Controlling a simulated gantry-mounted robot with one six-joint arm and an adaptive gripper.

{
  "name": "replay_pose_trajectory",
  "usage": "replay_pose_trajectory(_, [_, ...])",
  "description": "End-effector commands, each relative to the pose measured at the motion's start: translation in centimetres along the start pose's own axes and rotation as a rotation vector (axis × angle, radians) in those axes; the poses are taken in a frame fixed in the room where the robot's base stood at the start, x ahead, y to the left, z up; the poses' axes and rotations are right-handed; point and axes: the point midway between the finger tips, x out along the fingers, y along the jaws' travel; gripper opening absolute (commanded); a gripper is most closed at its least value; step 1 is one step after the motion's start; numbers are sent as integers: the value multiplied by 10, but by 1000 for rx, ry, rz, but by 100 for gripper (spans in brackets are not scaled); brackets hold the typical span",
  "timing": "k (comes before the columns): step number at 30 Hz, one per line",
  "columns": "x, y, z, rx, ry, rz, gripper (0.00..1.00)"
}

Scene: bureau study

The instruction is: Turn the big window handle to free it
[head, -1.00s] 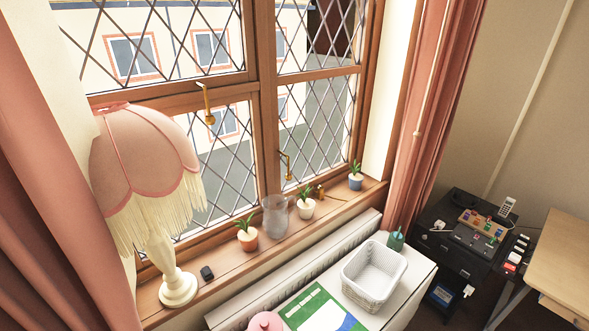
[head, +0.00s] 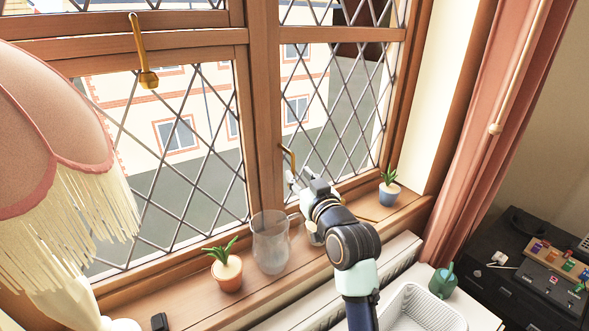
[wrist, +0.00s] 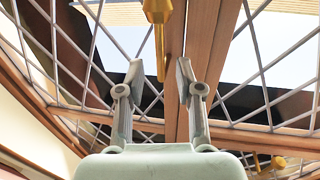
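A brass window handle (head: 288,158) is on the wooden upright of the window, to the right of the centre post. My gripper (head: 297,182) is close to it, just below its lower end in the head view. In the wrist view a brass handle (wrist: 157,35) hangs down, its narrow end in line with the gap between my fingertips (wrist: 159,72). The fingers are apart and nothing is seen clamped; I cannot tell the depth between them and the handle. A second, longer-looking brass handle (head: 143,55) hangs at the upper left window.
My arm partly hides another pot. A fringed lamp (head: 50,150) is at left. A white basket (head: 420,308) is below right.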

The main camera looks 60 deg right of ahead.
Motion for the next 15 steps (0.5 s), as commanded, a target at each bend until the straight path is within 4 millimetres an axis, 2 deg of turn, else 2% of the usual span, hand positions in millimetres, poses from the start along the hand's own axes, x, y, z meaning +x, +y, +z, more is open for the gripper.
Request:
replay_pose_trajectory(3, [23,0,0,1,-2,0,36])
replay_pose_trajectory(6, [38,0,0,1,-1,0,36])
replay_pose_trajectory(10, [47,-1,0,0,-1,-1,36])
replay_pose_trajectory(15, [48,-1,0,0,-1,-1,36])
